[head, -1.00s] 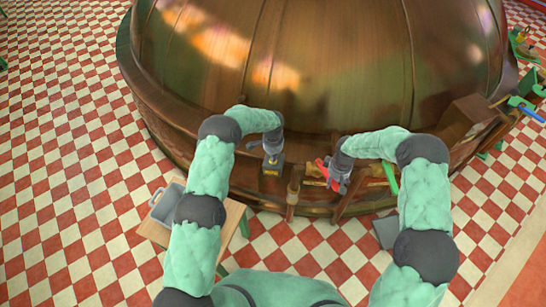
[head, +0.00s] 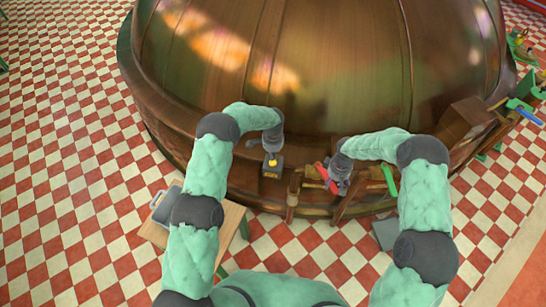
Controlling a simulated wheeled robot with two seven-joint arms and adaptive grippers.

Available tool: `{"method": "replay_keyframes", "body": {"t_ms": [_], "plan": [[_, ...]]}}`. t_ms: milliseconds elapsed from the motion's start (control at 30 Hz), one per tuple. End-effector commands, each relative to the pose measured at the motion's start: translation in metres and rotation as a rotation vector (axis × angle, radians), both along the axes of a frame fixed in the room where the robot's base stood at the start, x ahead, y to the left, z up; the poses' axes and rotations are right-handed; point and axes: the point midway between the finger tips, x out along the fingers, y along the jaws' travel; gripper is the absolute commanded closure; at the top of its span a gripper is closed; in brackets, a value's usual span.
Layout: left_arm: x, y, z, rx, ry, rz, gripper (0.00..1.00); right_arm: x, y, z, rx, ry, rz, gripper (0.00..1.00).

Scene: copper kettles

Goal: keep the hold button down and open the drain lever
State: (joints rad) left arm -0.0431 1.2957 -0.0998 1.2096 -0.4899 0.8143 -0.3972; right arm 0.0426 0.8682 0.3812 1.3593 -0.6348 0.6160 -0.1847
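A small dark box with a yellow button (head: 271,161) sits at the front of the copper kettle. My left gripper (head: 271,146) points down just above the yellow button; whether it touches is too small to tell, and so is its finger opening. A red lever (head: 322,172) sticks out at the kettle's front, right of the box. My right gripper (head: 338,178) is at the red lever's right side, overlapping it in the picture. Its fingers are too small and dark to tell whether they close on the lever.
The big copper kettle (head: 330,60) fills the back. A green handle (head: 389,180) stands right of my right gripper. Wooden posts (head: 293,190) stand between the grippers. A small wooden table (head: 232,218) with a grey tray (head: 165,207) is at the left. Tiled floor is open at the left.

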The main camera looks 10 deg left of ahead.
Motion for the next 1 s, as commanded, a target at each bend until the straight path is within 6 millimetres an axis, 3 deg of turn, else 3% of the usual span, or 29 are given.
{"method": "replay_keyframes", "body": {"t_ms": [1000], "plan": [[0.0,0.0,0.071,0.001,-0.001,-0.001,1.0,0.0,0.0,0.03,0.001,-0.001,0.0,0.41]]}}
